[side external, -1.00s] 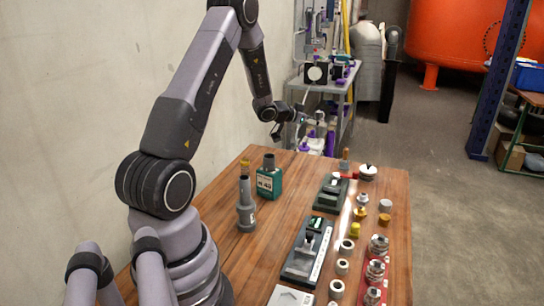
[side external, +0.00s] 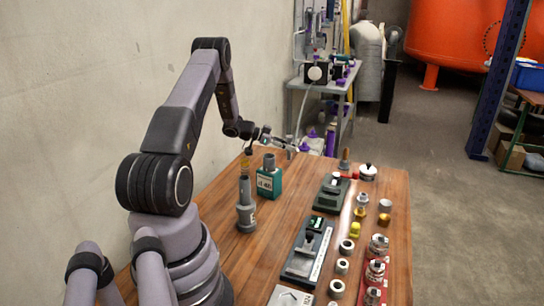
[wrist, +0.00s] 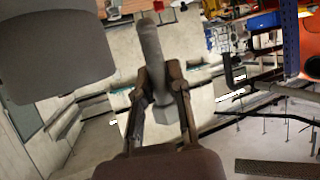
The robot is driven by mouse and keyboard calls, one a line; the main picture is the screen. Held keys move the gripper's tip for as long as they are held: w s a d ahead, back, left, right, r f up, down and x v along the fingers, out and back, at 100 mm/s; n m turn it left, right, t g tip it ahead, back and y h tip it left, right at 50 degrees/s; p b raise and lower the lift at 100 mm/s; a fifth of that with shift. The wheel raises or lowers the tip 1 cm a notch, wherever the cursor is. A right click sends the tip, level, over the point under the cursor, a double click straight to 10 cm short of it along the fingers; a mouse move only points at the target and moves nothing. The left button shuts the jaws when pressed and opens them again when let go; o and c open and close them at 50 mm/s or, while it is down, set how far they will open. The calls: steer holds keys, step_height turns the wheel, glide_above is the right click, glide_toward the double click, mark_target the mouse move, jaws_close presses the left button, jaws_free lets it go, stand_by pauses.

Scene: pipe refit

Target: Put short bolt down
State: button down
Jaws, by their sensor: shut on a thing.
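The short bolt (wrist: 151,45) is grey, with a round shaft and a wider hex head; it fills the middle of the wrist view. My gripper (wrist: 163,85) is shut on it, one finger on each side near the head end. The shaft sticks out beyond the fingers. In the side view my gripper (side external: 277,140) is in front of the wall, above the far left end of the wooden table (side external: 215,262). The bolt is too small to make out clearly there.
A grey stepped pipe piece (side external: 246,210) and a green box (side external: 269,180) with a dark neck stand at the table's left. Green-and-black fixtures (side external: 308,250), several rings and fittings, and red-based metal parts (side external: 375,270) fill the right side. Bare wood lies between.

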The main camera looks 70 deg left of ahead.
steer(key=w+a+f, duration=0.4)
steer(key=w+f, duration=0.1)
steer(key=w+a+f, duration=0.2)
steer(key=w+f, duration=0.1)
steer(key=shift+a, duration=0.35)
steer(key=shift+w+a+f, duration=0.1)
steer(key=shift+w+f, duration=0.05)
steer(key=shift+f, duration=1.6)
steer(key=shift+f, duration=0.1)
steer(key=c, duration=1.1)
jaws_free()
steer(key=shift+f, duration=0.1)
